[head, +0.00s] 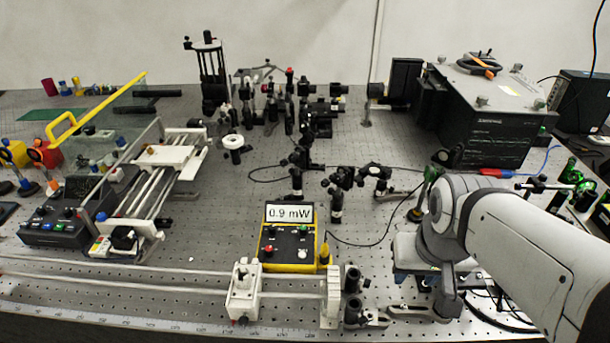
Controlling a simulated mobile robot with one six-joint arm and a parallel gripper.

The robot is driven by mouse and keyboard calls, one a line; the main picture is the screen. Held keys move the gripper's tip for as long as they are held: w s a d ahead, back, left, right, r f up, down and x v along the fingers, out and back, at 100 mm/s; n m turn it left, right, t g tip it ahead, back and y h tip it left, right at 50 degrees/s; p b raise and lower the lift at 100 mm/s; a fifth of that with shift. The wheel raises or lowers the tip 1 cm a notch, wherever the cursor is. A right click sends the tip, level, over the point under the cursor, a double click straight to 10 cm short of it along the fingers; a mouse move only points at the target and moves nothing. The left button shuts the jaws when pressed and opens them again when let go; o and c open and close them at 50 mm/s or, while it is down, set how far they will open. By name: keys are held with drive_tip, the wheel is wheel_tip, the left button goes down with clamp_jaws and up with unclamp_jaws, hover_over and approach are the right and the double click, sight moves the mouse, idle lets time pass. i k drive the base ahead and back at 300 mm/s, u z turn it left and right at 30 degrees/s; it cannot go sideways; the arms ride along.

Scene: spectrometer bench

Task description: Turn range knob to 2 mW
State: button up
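A yellow-cased power meter (261,257) stands on the bench at front centre, its display (290,213) reading "0.9 mW". Its dark face carries small controls, including a red one (268,252) and a white one (303,255). Which is the range knob, and any range markings, are too small to tell. My arm comes in from the lower right, its wrist right of the meter and apart from it. The end of my arm points down there, and my gripper's fingers cannot be made out. Nothing of mine touches the meter.
A white rail with a pale carriage block (244,291) runs along the front, just before the meter. Black optic mounts (337,205) stand behind it, and a black cable runs from its right side. A large dark box (490,110) stands at back right. Bare bench lies left of the meter.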

sight(272, 227)
drive_tip(key=z, duration=0.05)
drive_tip(key=k, duration=0.5)
drive_tip(key=u, duration=0.65)
drive_tip(key=i, duration=0.4)
drive_tip(key=u, duration=0.2)
